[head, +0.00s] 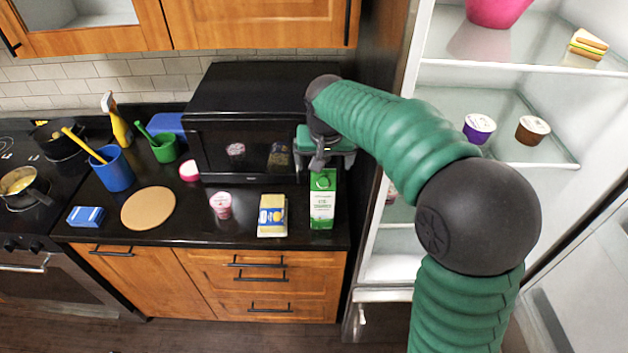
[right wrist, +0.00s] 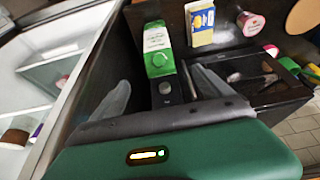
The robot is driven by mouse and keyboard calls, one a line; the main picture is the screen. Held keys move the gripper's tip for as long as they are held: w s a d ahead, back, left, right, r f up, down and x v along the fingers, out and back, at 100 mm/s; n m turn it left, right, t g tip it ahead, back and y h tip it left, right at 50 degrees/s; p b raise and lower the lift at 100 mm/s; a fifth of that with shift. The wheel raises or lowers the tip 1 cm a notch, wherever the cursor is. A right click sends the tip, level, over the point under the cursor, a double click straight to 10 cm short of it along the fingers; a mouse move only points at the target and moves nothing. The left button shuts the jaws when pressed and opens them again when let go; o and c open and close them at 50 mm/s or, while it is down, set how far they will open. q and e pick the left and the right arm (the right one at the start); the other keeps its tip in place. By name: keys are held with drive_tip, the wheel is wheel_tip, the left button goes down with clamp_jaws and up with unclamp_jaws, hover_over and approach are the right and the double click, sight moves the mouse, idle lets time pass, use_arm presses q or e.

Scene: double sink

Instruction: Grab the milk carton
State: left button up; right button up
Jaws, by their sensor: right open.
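The green and white milk carton (head: 322,207) stands upright on the black counter near its right end, in front of the microwave. It also shows in the right wrist view (right wrist: 157,42), beyond the fingertips. My right gripper (head: 318,163) is just above and behind the carton top in the head view. In the right wrist view my right gripper (right wrist: 159,76) is open, with its fingers spread to either side of the line to the carton and nothing held. Whether a finger touches the carton cannot be told. My left gripper is not in view.
A yellow and white package (head: 272,216) stands just left of the carton, with a pink cup (head: 221,205) beyond it. The black microwave (head: 245,120) is close behind. The open fridge (head: 400,240) is to the right. A round board (head: 148,208) lies farther left.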

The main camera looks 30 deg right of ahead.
sight(325, 178)
drive_tip(key=x, duration=0.7)
drive_tip(key=d+p+x, duration=0.1)
drive_tip(key=x, duration=0.3)
drive_tip(key=shift+w, duration=0.1)
drive_tip(key=p+x, duration=0.1)
drive_tip(key=x, duration=0.4)
drive_tip(key=shift+w+a+p, duration=0.2)
drive_tip(key=shift+p, duration=0.2)
drive_tip(key=shift+w+d+f, duration=0.1)
drive_tip(key=shift+w+f, duration=0.05)
drive_tip(key=shift+f, duration=0.1)
drive_tip(key=shift+r, duration=0.1)
drive_tip(key=c, duration=0.8)
clamp_jaws()
